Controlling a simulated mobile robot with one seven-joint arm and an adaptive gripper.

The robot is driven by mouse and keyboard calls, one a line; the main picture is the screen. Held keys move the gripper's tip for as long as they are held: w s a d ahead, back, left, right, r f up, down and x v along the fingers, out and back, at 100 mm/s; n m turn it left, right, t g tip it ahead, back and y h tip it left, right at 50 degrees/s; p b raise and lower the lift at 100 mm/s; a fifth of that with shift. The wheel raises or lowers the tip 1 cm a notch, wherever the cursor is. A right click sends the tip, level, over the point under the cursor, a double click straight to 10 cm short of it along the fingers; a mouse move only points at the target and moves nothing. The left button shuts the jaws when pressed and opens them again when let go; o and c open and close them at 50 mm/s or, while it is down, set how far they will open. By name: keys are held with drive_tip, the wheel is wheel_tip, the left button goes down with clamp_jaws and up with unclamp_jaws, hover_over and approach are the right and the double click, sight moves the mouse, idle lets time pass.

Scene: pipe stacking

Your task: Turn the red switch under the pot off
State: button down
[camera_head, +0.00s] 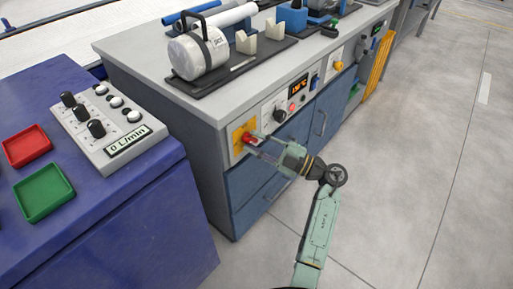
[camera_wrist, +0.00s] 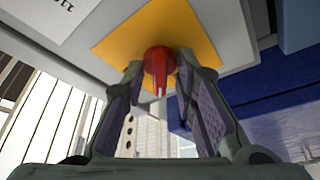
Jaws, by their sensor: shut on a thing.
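The red switch (camera_head: 248,138) sits on a yellow plate (camera_head: 239,144) on the front of the grey cabinet, below the worktop. In the wrist view the red switch (camera_wrist: 159,72) shows as a round knob with a ridged handle, in front of the yellow plate (camera_wrist: 202,30). My gripper (camera_head: 257,146) reaches the switch from the right and is shut on it. In the wrist view my gripper's two fingers (camera_wrist: 159,78) stand on either side of the knob. The white pot (camera_head: 197,57) with a black handle lies on a dark mat above the switch.
A display (camera_head: 298,87) and other knobs sit on the panel to the right. A blue table (camera_head: 110,215) at left carries a grey control box (camera_head: 107,125), a red tray (camera_head: 27,146) and a green tray (camera_head: 43,192). The floor (camera_head: 410,150) at right is clear.

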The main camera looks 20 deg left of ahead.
drive_tip(key=n+b, duration=0.1)
drive_tip(key=n, duration=0.1)
drive_tip(key=n+g+h+b, duration=0.1)
drive_tip(key=n+b, duration=0.1)
drive_tip(key=n, duration=0.1)
drive_tip(key=shift+h, duration=0.3)
drive_tip(key=shift+r+n+g+h+b, duration=0.2)
drive_tip(key=shift+n+g+h+b, duration=0.25)
drive_tip(key=shift+n+b, duration=0.65)
drive_tip(key=shift+n, duration=0.4)
drive_tip(key=c, duration=1.7)
unclamp_jaws()
drive_tip(key=shift+o, duration=0.2)
drive_tip(key=d, duration=1.2)
drive_tip(key=shift+w, duration=0.35)
